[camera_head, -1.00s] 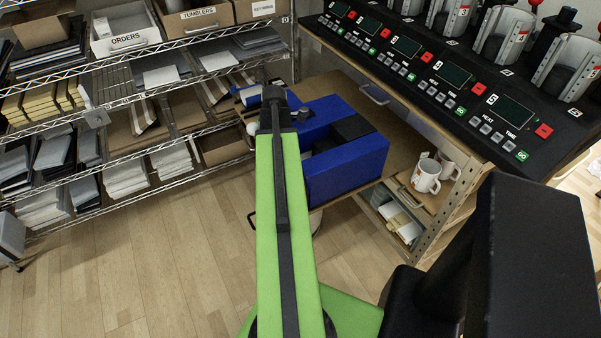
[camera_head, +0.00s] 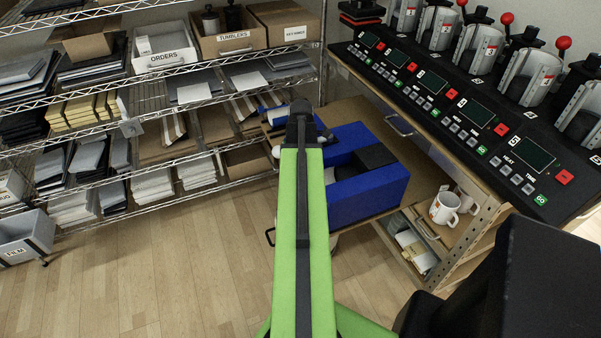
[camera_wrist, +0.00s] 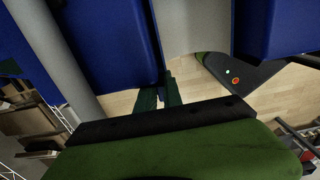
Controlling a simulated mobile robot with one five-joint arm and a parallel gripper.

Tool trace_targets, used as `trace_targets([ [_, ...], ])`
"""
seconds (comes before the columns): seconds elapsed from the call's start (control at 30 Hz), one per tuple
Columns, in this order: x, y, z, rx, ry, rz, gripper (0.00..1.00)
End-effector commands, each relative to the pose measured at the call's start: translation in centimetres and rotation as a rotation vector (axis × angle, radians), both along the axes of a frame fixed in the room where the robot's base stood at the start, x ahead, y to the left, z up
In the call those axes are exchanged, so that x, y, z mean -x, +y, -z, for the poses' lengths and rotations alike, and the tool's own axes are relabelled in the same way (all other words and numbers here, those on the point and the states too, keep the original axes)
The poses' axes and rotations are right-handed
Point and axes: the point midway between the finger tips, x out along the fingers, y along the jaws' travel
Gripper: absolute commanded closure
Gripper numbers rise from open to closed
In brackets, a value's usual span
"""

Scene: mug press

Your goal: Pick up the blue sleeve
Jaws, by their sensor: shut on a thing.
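My gripper shows in the wrist view as dark fingers (camera_wrist: 163,94) close together; they are shut, with their tips at the lower edge of a large blue surface (camera_wrist: 110,40). I cannot make out the sleeve's full shape, and what lies between the fingers is mostly hidden. In the head view my green arm reaches forward, and its dark end hides the fingertips. A large blue block (camera_head: 368,198) with a black recess shows just right of the arm's end. A small blue and white piece (camera_head: 270,113) shows just left of it.
A wire shelf (camera_head: 225,150) with boxes and stacks stands at the left and back. A bench with several mug presses (camera_head: 480,100) stands at the right, with white mugs (camera_head: 445,208) below it. The wooden floor (camera_head: 190,270) at the lower left is clear.

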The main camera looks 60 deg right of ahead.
Motion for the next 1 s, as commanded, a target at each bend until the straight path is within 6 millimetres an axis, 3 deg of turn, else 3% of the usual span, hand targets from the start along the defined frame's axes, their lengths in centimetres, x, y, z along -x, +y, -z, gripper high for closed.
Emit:
trace_targets([
  [0.03,0.0,0.0,-1.8,0.0,0.0,0.0,1.0],
  [0.6,0.0,0.0,-12.3,0.0,0.0,0.001,1.0],
  [0.77,0.0,0.0,-13.6,0.0,0.0,0.001,1.0],
  [1.0,0.1,0.0,-13.5,0.0,0.0,0.001,1.0],
])
